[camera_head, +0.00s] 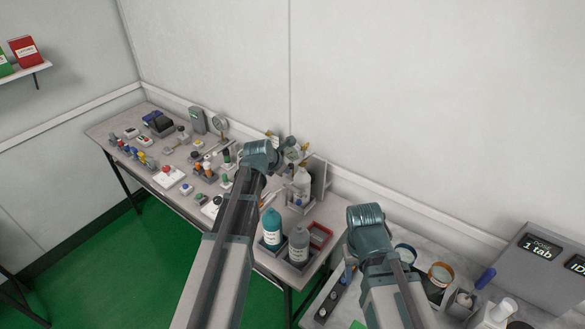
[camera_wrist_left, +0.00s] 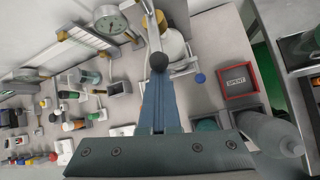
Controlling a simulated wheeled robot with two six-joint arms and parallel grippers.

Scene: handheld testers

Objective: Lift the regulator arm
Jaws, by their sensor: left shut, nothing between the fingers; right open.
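The regulator arm (camera_wrist_left: 153,36) shows in the left wrist view as a pale bar ending in a dark ball knob (camera_wrist_left: 159,62). A round dial gauge (camera_wrist_left: 110,19) is beside it, and a gauge also shows in the head view (camera_head: 292,153). My left gripper (camera_wrist_left: 158,82) is shut and empty, its fingertips pointing at the knob and overlapping its lower edge in view; I cannot tell whether they touch. In the head view my left gripper (camera_head: 264,155) hides much of the regulator. My right gripper (camera_head: 367,225) is open over the right-hand table, its fingers mostly hidden.
A teal bottle (camera_head: 271,226), a grey bottle (camera_head: 298,246) and a red-rimmed tray (camera_head: 320,235) stand near the bench's right end. A white bottle (camera_head: 302,184) is close to my left gripper. Several small testers crowd the bench's left part.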

